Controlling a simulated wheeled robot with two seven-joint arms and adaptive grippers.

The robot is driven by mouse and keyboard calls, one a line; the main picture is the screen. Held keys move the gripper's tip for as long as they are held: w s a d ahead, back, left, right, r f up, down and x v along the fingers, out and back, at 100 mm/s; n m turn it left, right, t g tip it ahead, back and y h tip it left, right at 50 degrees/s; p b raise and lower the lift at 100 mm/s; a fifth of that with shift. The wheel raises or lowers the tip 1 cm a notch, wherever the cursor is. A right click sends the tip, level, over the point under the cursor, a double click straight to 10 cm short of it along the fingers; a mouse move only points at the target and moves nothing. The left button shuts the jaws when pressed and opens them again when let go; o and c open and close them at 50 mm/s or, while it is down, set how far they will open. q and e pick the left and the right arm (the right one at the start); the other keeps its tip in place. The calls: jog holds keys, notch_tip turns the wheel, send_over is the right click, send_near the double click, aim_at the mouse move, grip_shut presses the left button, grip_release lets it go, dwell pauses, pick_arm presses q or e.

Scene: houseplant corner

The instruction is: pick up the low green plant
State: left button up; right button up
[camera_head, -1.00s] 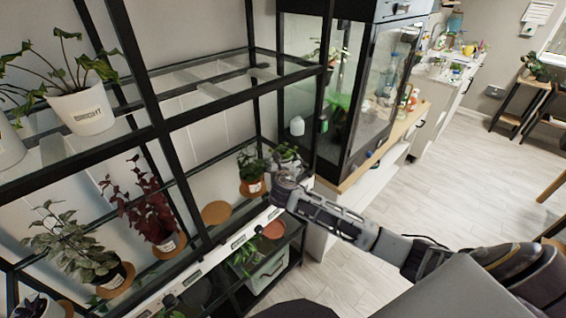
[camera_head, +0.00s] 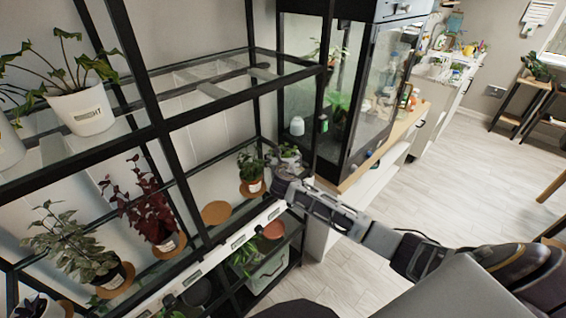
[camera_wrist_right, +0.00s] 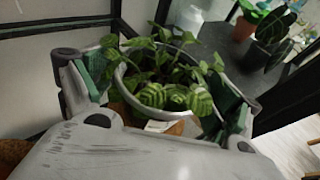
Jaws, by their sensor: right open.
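The low green plant (camera_wrist_right: 165,72) has broad striped leaves and sits in a white pot (camera_wrist_right: 122,84), upright. In the head view the plant (camera_head: 286,152) is on the middle shelf near the right post, its pot partly hidden by my gripper. My right gripper (camera_wrist_right: 155,98) is open, with one finger on each side of the pot in the wrist view. I cannot tell whether the fingers touch it. In the head view the right gripper (camera_head: 284,176) is at the shelf's front edge. My left gripper is not in view.
A potted plant (camera_head: 251,168) stands close on the left, on a cork saucer. An empty saucer (camera_head: 216,213) and a dark red plant (camera_head: 148,208) are farther left. Black shelf posts and a glass cabinet (camera_head: 370,90) stand close by. Open floor (camera_head: 460,170) lies right.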

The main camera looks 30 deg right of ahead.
aim_at(283, 156)
jog(key=c, duration=1)
jog(key=shift+r, duration=0.1)
jog(key=shift+r, duration=4.95)
